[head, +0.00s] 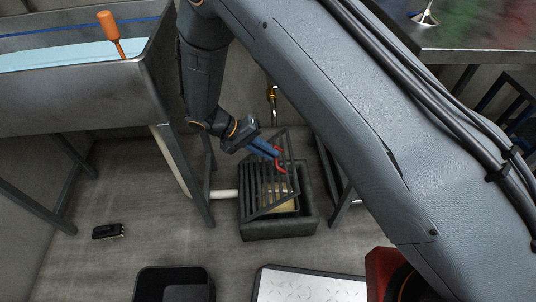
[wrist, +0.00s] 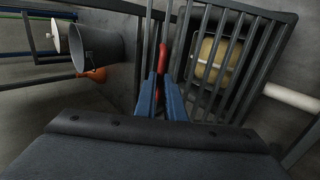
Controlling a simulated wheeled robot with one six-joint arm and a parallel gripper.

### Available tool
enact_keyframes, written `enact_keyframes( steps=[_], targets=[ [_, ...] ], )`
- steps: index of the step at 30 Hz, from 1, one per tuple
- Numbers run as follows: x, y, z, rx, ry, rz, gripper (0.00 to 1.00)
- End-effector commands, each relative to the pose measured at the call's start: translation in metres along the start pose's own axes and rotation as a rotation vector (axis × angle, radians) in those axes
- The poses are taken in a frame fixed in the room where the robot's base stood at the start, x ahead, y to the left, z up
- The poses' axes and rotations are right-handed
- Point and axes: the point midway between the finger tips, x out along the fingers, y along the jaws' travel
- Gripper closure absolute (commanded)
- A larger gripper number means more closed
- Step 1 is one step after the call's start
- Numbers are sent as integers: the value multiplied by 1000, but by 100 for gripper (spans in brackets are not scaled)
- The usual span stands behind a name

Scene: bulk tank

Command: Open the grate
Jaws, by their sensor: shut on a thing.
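The grate (head: 256,190) is a dark barred panel over a dark square pit box (head: 280,228) on the floor. It looks tilted, with its far edge raised above the box and its near edge low. In the wrist view the grate's bars (wrist: 247,68) fill the upper right. A red handle (head: 281,164) is on the grate. My gripper (head: 272,152) has blue fingers closed around this handle; in the wrist view the fingers (wrist: 161,98) hold the red handle (wrist: 162,66) between them. A pale yellow thing (wrist: 212,58) shows behind the bars, inside the box.
A white pipe (head: 223,194) meets the box's left side. A steel tank (head: 90,85) on legs stands upper left. A black brush-like thing (head: 108,231), a black bin (head: 175,284) and a white-topped platform (head: 308,286) are on the floor. A grey bucket (wrist: 96,47) shows in the wrist view.

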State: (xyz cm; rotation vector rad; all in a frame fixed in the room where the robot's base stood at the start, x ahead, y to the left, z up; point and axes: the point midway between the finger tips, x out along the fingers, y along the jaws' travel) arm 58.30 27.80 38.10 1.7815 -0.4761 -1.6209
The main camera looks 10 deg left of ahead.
Motion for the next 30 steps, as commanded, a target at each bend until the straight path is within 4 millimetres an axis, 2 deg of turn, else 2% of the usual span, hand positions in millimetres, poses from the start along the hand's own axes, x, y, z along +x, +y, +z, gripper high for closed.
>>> enact_keyframes(
  steps=[1,14,15,17,30],
  targets=[
    [0,-10,0,0,5,-23,100],
    [0,-12,2,-2,1,-21,100],
    [1,-12,2,-2,1,-21,81],
    [1,-11,2,-1,0,-21,72],
    [3,-4,-1,7,-4,-17,72]
  ],
)
